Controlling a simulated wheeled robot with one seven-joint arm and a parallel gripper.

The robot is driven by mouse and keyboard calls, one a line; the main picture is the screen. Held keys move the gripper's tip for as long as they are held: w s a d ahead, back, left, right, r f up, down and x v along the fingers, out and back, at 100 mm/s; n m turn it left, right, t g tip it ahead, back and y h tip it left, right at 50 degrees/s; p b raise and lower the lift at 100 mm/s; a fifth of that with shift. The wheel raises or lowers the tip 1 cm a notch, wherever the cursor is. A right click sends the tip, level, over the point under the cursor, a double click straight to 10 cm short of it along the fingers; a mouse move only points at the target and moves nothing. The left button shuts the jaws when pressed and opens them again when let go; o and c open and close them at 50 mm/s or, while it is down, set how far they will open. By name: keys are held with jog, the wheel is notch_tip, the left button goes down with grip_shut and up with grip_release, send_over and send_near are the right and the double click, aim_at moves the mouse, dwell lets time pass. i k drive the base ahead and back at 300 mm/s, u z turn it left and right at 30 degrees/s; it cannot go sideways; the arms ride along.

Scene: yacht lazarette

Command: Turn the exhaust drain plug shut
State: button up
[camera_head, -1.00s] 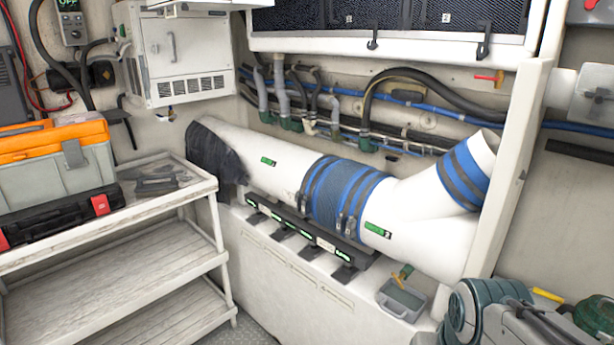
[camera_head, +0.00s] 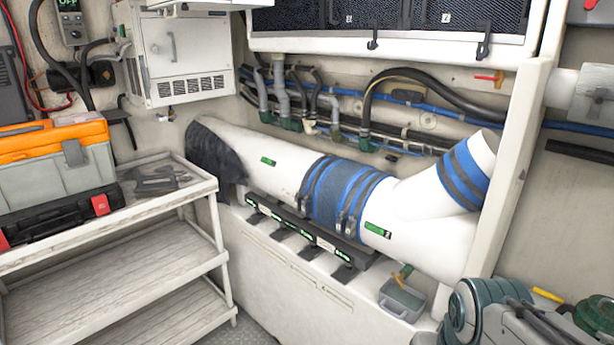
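The thick white exhaust pipe (camera_head: 275,165) runs along the wall, with blue and dark bands around its middle and a branch rising at its right end. Below its right part is a small fitting with a yellow and green handle (camera_head: 402,274), which looks like the drain plug. I cannot tell from here whether it is open or shut. A small grey tray (camera_head: 392,308) sits right under it. My gripper cannot be seen in this view.
A white shelf rack (camera_head: 120,245) stands at the left, with an orange and grey toolbox (camera_head: 75,175) on top. A white post (camera_head: 510,170) stands at the right. Grey and teal machinery (camera_head: 480,312) fills the lower right corner, close to the tray. Hoses line the back wall.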

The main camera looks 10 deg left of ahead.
aim_at(397, 279)
jog(key=k, duration=1.3)
jog(key=u, duration=0.85)
jog(key=i, duration=1.6)
jog(key=z, duration=0.4)
